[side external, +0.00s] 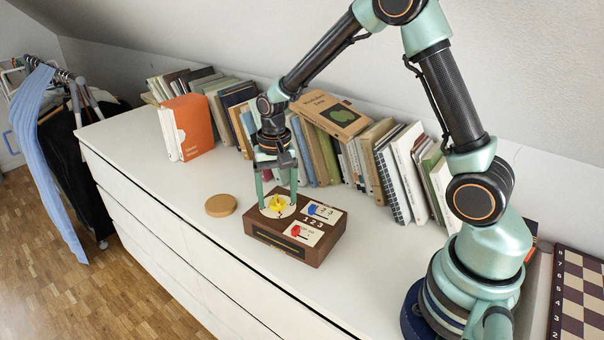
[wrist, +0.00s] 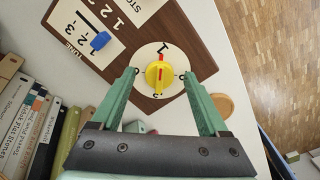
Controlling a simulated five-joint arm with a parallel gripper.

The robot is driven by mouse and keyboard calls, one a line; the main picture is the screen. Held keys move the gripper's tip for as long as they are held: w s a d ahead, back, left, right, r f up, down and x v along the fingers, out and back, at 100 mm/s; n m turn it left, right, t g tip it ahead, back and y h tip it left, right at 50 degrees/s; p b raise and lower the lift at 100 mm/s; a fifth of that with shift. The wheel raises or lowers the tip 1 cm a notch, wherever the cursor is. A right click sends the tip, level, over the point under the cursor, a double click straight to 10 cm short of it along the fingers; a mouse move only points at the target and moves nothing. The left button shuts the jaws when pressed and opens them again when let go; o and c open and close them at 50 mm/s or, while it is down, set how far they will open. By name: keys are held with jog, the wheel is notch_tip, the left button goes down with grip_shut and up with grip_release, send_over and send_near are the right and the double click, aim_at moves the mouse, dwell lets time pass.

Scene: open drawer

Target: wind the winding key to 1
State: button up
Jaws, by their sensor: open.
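The winding key (wrist: 158,76) is yellow and stands on a round cream dial (wrist: 172,53) on a dark wooden box (side external: 270,247). In the wrist view a red mark at the key's upper end lies close to the printed 1. The other dial marks are small and partly hard to read. In the side view the key (side external: 278,202) shows between my fingers. My gripper (side external: 277,204) is open and points down over the dial, one finger on each side of the key. In the wrist view my gripper (wrist: 160,74) shows a gap between each finger and the key.
The box also has a blue slider (wrist: 100,40) and a red one (side external: 297,231). A round tan lid (side external: 221,205) lies left of the box. A row of books (side external: 370,150) stands behind. The white dresser top (side external: 150,150) is clear at left.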

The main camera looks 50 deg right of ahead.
aim_at(278, 200)
notch_tip(278, 200, up, 12)
dwell(0.4)
jog(key=s+a+r+n+t, duration=0.1)
jog(key=s+r+n+t, duration=0.1)
jog(key=s+n, duration=0.2)
jog(key=s+r+n+t, duration=0.3)
jog(key=s, duration=0.6)
jog(key=shift+s+a+r+n+t, duration=0.15)
jog(key=shift+a+r+n+t, duration=0.15)
jog(key=shift+a+n, duration=0.1)
